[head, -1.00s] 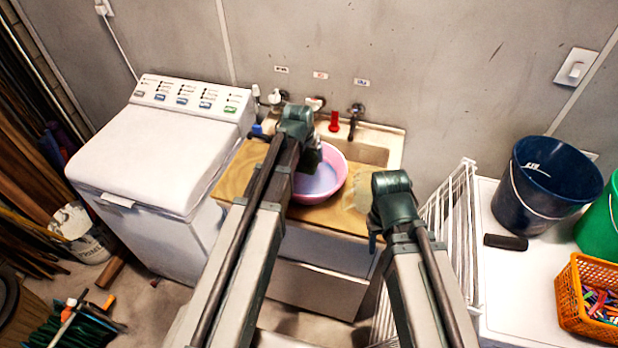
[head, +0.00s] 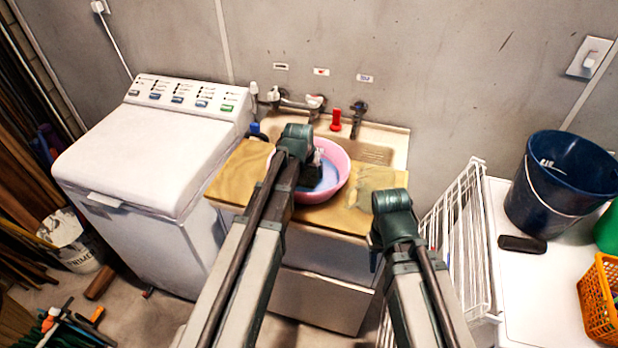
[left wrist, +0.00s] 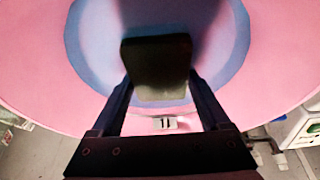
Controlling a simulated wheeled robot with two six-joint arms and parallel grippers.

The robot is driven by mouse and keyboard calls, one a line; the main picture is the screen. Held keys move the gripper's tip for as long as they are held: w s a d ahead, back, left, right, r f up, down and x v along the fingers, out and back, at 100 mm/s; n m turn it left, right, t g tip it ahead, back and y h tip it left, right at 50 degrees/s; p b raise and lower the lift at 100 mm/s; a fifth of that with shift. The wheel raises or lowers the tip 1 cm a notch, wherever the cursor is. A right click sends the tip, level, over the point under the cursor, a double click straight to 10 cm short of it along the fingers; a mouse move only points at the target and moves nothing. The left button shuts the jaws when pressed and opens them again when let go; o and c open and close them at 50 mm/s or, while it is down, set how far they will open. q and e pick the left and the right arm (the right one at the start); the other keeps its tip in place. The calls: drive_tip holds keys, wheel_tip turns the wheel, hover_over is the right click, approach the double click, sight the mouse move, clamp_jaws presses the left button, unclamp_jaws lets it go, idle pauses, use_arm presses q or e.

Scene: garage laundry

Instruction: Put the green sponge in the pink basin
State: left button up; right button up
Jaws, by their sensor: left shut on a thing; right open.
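The pink basin (head: 344,168) stands on the wooden counter, with a blue inner bottom. My left gripper (head: 314,172) is over the basin, partly hidden by its own arm. In the left wrist view my left gripper (left wrist: 155,92) is shut on a dark, shaded block, seemingly the green sponge (left wrist: 155,65), with the basin (left wrist: 40,55) around and below it. I cannot tell whether the sponge touches the bottom. My right gripper (head: 375,260) is mostly hidden behind its arm, open, low in front of the counter's right part.
The wooden counter (head: 235,175) fronts a sink (head: 372,153) with taps and a red bottle (head: 335,120). An olive cloth-like patch (head: 378,180) lies right of the basin. A washing machine (head: 140,150) stands left, a white rack (head: 455,215) right, then a blue bucket (head: 545,190).

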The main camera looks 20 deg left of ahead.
use_arm(q)
drive_tip(key=shift+f, duration=0.15)
drive_tip(key=o, duration=1)
drive_tip(key=shift+o, duration=0.2)
drive_tip(key=shift+r, duration=0.2)
